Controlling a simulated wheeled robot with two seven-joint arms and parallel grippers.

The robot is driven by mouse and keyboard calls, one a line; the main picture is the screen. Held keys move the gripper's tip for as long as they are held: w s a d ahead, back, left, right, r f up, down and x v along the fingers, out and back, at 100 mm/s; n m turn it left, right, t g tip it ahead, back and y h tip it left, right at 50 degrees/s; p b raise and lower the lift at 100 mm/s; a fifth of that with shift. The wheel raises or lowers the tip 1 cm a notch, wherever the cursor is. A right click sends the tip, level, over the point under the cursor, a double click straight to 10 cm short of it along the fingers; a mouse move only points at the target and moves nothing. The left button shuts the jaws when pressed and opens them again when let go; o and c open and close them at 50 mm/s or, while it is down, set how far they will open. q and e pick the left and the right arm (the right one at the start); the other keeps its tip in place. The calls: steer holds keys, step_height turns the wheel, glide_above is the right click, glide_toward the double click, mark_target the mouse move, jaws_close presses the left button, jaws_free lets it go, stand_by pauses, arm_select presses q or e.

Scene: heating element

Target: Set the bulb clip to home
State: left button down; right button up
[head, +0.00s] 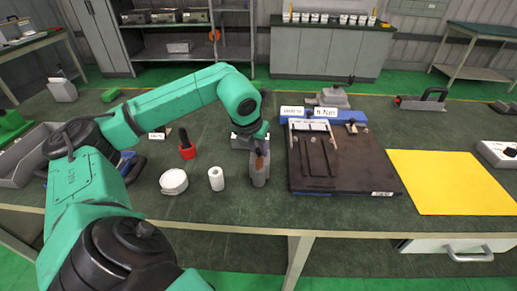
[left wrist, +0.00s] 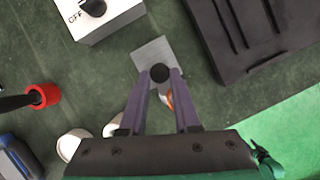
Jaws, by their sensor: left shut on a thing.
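My left gripper (head: 259,157) points down over the table, just left of the dark board, and also shows in the left wrist view (left wrist: 160,80). Its two purple-grey fingers are shut on a round black knob (left wrist: 160,73). Under the knob is a flat grey plate (left wrist: 155,50), part of a small grey piece (head: 259,176) standing on the table. This piece may be the bulb clip; I cannot tell for sure. A small orange part shows beside the fingers. My right gripper is not in view.
A dark board (head: 345,165) with a white frame lies right of the gripper; a yellow sheet (head: 450,182) is beyond it. A white box marked OFF (left wrist: 98,18) stands behind the gripper. A white cylinder (head: 216,179), white roll (head: 173,182) and red-based item (head: 187,151) stand left.

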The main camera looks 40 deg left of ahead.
arm_select(q)
steer(key=shift+f, duration=0.1)
steer(key=c, duration=0.6)
jaws_free()
steer(key=shift+c, duration=0.2)
steer(key=shift+w, duration=0.15)
steer(key=v, duration=0.5)
steer(key=shift+r, duration=0.25)
steer(key=p+v, duration=0.1)
steer(key=v, duration=0.8)
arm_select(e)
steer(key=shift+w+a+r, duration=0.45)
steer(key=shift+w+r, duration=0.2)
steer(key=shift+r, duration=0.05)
arm_select(q)
steer(key=shift+d, duration=0.1)
